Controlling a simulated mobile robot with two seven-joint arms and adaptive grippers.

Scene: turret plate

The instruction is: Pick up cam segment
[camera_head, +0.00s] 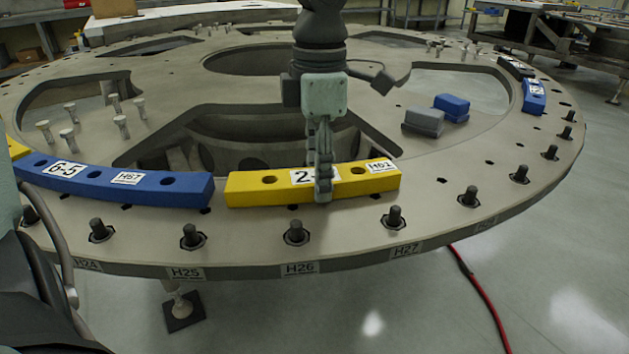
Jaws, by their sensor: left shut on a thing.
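A yellow curved cam segment (248,187) with white labels, one reading H61, lies on the rim of the large round turret plate (345,226). My left gripper (323,190) points down over the middle of this segment. Its fingers are shut on the segment and partly hide its larger label. I cannot tell whether the segment is lifted off the plate. A blue cam segment (190,190) labelled 6-5 and H67 is beside it on the left, with a narrow gap. My right gripper is not in view.
Upright studs (296,232) line the plate's front edge. Pins (68,138) stand on the plate at left. Grey and blue blocks (424,122) sit at right. Another blue segment (534,97) is at far right. A red cable (477,288) crosses the floor.

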